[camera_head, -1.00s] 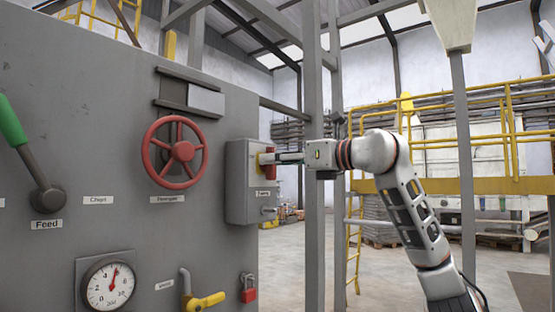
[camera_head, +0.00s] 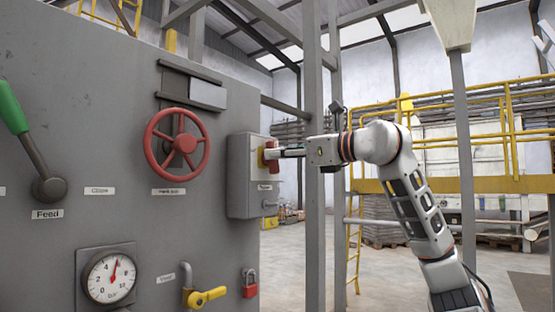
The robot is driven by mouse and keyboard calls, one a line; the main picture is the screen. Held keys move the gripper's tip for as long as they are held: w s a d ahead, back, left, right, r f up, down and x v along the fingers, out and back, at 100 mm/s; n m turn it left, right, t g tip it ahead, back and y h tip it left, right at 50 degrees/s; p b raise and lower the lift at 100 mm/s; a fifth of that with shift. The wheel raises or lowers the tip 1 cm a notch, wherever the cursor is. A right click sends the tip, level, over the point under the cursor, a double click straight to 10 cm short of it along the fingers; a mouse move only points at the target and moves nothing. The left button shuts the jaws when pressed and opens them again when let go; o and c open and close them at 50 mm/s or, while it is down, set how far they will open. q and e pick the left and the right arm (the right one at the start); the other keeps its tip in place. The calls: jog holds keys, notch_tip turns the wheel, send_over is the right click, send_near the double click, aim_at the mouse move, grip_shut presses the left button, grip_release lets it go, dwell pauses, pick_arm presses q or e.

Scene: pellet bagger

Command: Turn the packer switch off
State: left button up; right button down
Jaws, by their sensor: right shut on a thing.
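The packer switch is a red knob (camera_head: 272,157) on a yellow plate, on the face of a grey box (camera_head: 242,190) at the right edge of the grey machine panel. A small label sits below the knob; its lettering is too small to read. My right gripper (camera_head: 278,153) reaches in from the right and is shut on the red knob. Its fingers cover part of the knob, so the knob's exact angle is hard to tell. My left gripper is out of view.
Left of the box, the panel (camera_head: 90,120) carries a red handwheel (camera_head: 178,143), a green-handled Feed lever (camera_head: 28,145), a gauge (camera_head: 110,277) and a yellow-handled valve (camera_head: 205,297). A red padlock (camera_head: 250,289) hangs below the box. A grey post (camera_head: 313,220) stands behind my gripper.

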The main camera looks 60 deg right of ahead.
pick_arm(q)
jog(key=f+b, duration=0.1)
jog(key=b, duration=0.1)
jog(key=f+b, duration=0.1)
jog(key=b, duration=0.1)
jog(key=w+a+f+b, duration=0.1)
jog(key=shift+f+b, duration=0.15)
jog(key=shift+b, duration=0.25)
pick_arm(e)
jog(key=n, duration=1.5)
jog(key=shift+a+f, duration=0.25)
jog(key=shift+f, duration=0.15)
jog(key=shift+n, duration=0.3)
jog(key=c, duration=2.3)
grip_release()
jog(key=o, duration=0.3)
jog(key=shift+w, duration=0.15)
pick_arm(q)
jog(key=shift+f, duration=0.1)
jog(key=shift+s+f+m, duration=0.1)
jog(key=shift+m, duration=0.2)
